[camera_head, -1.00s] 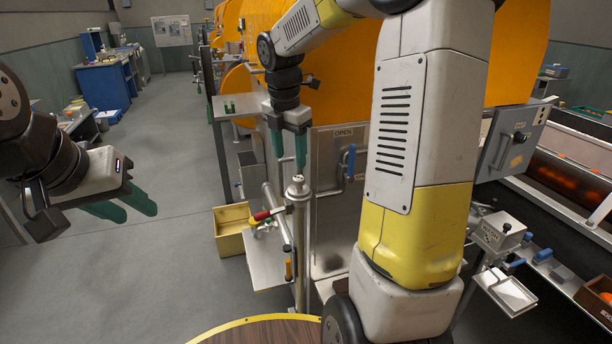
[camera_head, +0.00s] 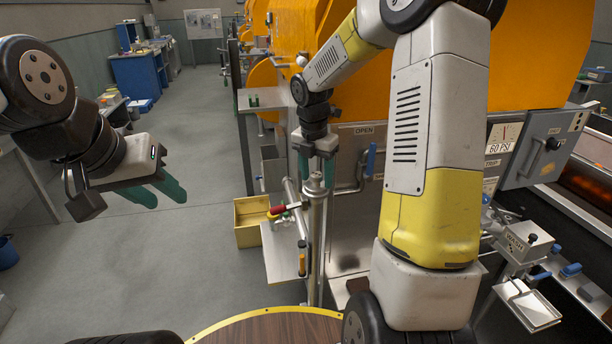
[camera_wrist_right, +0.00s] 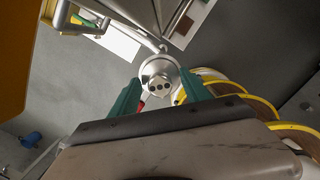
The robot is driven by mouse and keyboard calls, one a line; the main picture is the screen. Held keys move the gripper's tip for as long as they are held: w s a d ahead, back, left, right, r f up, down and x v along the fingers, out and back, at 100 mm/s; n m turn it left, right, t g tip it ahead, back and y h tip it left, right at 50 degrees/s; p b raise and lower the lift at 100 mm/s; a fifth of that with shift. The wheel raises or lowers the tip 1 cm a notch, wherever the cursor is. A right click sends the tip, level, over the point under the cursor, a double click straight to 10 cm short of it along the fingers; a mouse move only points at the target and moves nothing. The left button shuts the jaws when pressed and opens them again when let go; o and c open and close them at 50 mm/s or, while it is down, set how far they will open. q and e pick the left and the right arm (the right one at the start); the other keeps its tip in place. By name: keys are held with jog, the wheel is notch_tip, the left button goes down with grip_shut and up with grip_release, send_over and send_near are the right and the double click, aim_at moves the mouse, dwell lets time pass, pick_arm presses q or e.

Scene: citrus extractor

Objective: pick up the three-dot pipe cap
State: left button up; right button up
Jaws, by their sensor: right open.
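The three-dot pipe cap (camera_wrist_right: 160,86) is a round metal cap with dark dots on its face. It sits on top of an upright metal pipe, and in the head view the cap (camera_head: 315,181) shows between the fingertips. My right gripper (camera_head: 316,178) points down over it with its green fingers open, one on each side. In the right wrist view the right gripper (camera_wrist_right: 160,92) has the cap between its fingers, with a gap visible at least on one side. My left gripper (camera_head: 168,197) hangs open and empty at the left, far from the pipe.
A red-handled valve (camera_head: 277,211) and a yellow bin (camera_head: 250,220) are left of the pipe. A blue-handled lever (camera_head: 370,160) on the machine panel is close to its right. The floor at left is mostly clear.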

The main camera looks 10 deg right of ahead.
grip_shut()
jog(key=shift+r, duration=0.15)
